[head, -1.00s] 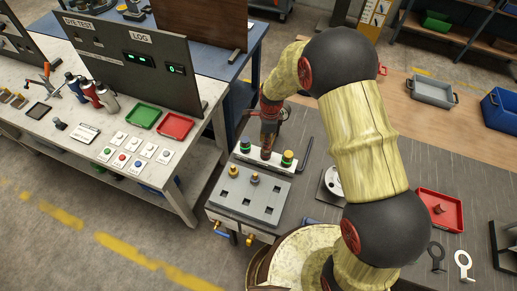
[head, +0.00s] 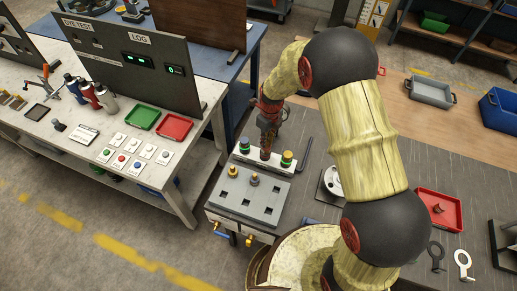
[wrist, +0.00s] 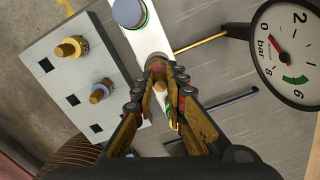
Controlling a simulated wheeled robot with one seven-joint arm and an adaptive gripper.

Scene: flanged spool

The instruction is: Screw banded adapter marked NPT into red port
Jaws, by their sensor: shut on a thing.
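My gripper (head: 265,146) points down over the middle of a white bar (head: 240,157) with ports on it. In the wrist view its fingers (wrist: 160,92) are shut on a small brass-coloured piece (wrist: 159,87), mostly hidden between them. I cannot read any marking or see a band on it. The port beneath the fingers is hidden, so I cannot tell whether the piece touches it. A green-ringed fitting (head: 245,145) stands at the bar's left end and another green one (head: 287,159) at its right end.
A grey rack (head: 245,203) in front of the bar holds a yellow-banded adapter (head: 233,171) and a grey-banded one (head: 255,178), beside empty square holes. A pressure gauge (wrist: 290,50) lies close right in the wrist view. A red tray (head: 440,210) stands farther right.

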